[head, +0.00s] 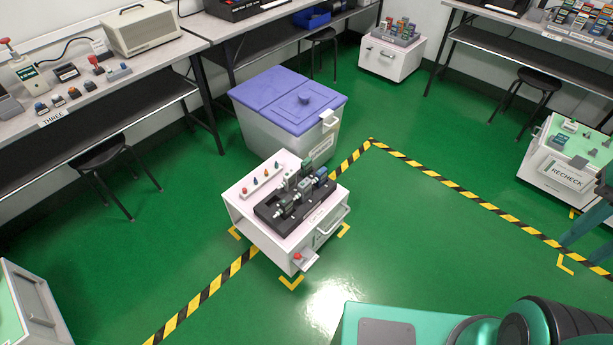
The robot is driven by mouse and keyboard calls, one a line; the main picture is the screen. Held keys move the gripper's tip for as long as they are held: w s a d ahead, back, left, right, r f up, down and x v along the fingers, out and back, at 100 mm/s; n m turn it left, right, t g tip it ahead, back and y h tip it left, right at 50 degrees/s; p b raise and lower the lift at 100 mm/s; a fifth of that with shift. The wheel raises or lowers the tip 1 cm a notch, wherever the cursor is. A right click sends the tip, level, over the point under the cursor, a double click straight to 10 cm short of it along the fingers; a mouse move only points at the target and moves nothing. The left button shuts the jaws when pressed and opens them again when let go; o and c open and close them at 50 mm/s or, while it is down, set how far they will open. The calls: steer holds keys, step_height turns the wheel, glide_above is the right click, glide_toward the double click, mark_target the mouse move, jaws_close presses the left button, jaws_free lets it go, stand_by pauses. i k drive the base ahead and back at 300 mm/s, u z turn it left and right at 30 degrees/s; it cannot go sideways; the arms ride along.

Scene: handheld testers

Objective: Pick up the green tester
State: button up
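Several small handheld testers stand in a black holder (265,212) on top of a white cart (246,222) in the middle of the head view. A green tester (306,168) shows at the back of this group, partly hidden by its neighbours. A dark tester with a blue-green face (321,174) is close to its right. The testers are too small to tell their exact shades and labels. My gripper is not in view; only teal and black parts of my own body show at the lower right.
A grey bin with a purple lid (278,96) stands behind the cart. A RECHECK cart (563,173) stands at the right, and a white cabinet with a rack of testers (391,57) at the back. Benches line the walls, with stools (99,155). Green floor is clear right of the cart.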

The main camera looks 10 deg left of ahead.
mark_target(305, 169)
steer(key=k, duration=1.15)
steer(key=u, duration=0.35)
steer(key=i, duration=0.75)
steer(key=u, duration=0.55)
steer(key=i, duration=1.3)
steer(key=z, duration=0.1)
